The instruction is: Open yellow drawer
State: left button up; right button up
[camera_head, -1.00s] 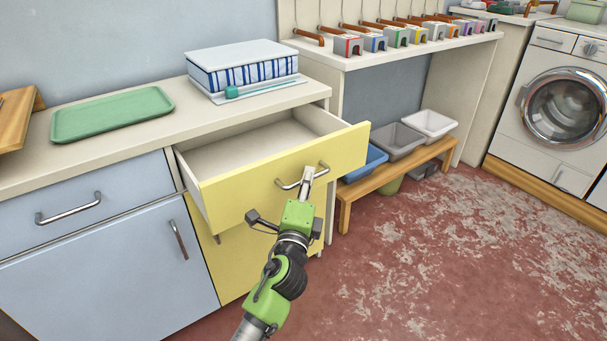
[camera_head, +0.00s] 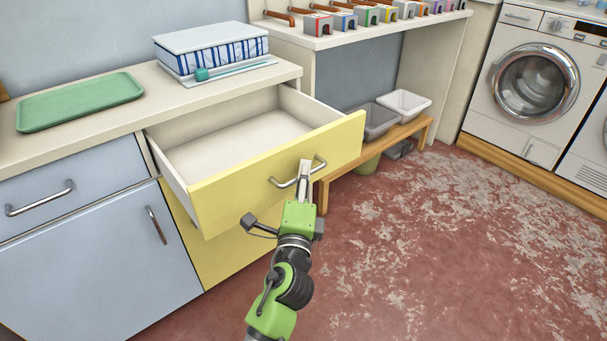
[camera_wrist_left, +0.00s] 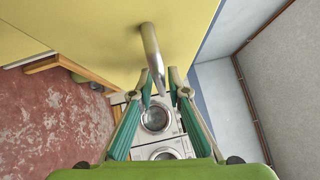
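The yellow drawer (camera_head: 230,196) is pulled well out of its cabinet, and its pale interior looks empty. Its metal bar handle (camera_head: 282,184) is on the middle of the yellow front. My left gripper (camera_head: 305,170) is at this handle, with its fingers closed around the bar. In the left wrist view, the handle (camera_wrist_left: 151,48) runs down between the two fingertips of the left gripper (camera_wrist_left: 158,88), beside the yellow front (camera_wrist_left: 90,35). My right gripper is in neither view.
Blue cabinet fronts (camera_head: 85,275) stand left of the drawer. A green tray (camera_head: 80,101) and a striped box (camera_head: 212,50) lie on the counter above. A low wooden bench (camera_head: 372,157) with bins stands to the right. The red floor (camera_head: 440,250) in front is open.

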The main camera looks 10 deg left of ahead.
pick_arm(q)
jog(key=s+d+f, duration=0.1)
jog(key=s, duration=1.1)
jog(key=shift+d+f, duration=0.2)
jog(key=shift+f, duration=0.05)
jog(key=shift+w, duration=0.1)
